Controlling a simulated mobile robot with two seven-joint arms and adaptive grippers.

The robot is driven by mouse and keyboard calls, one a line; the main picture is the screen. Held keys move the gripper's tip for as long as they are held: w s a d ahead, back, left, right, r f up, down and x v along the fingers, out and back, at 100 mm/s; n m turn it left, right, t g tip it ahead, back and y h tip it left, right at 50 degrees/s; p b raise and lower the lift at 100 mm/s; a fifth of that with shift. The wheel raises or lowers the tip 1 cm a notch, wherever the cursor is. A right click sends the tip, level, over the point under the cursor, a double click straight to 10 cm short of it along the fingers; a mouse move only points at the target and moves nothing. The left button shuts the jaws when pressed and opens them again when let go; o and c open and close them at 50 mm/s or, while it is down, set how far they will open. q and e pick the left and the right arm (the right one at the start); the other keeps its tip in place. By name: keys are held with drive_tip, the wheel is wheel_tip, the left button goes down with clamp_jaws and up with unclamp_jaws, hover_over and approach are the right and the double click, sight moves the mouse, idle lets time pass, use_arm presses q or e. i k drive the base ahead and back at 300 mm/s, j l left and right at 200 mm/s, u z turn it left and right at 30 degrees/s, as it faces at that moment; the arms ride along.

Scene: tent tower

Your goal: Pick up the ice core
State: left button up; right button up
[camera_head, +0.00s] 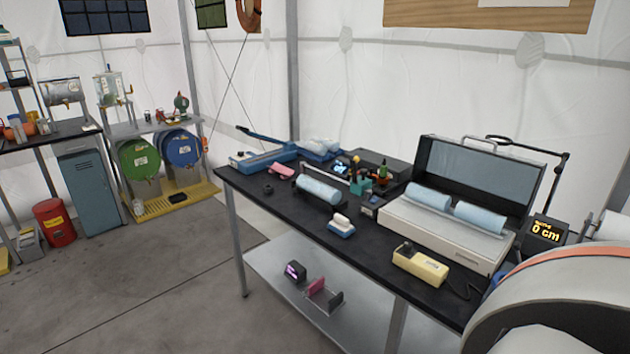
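A light-blue cylinder that looks like an ice core (318,190) lies on the black-topped table, towards its left half. Two similar light-blue cylinders lie in an open case on the right of the table, one at the left (428,196) and one at the right (479,218). I cannot tell from the picture which of them the task means. Neither of my grippers is in view.
The black table (292,219) also bears a blue-and-white brush (342,226), a yellow device (420,265) and the open case (440,238). A large white curved body (560,310) blocks the lower right. Bare floor (130,290) lies left of the table.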

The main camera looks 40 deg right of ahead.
sight(324, 192)
drive_tip(key=i+j+z, duration=0.15)
drive_tip(key=i+z, duration=0.3)
drive_tip(key=i+j+z, duration=0.25)
drive_tip(key=i+z, duration=0.2)
drive_tip(key=i+j+z, duration=0.25)
drive_tip(key=j+z, duration=0.15)
drive_tip(key=i+j+z, duration=0.3)
drive_tip(key=j+z, duration=0.15)
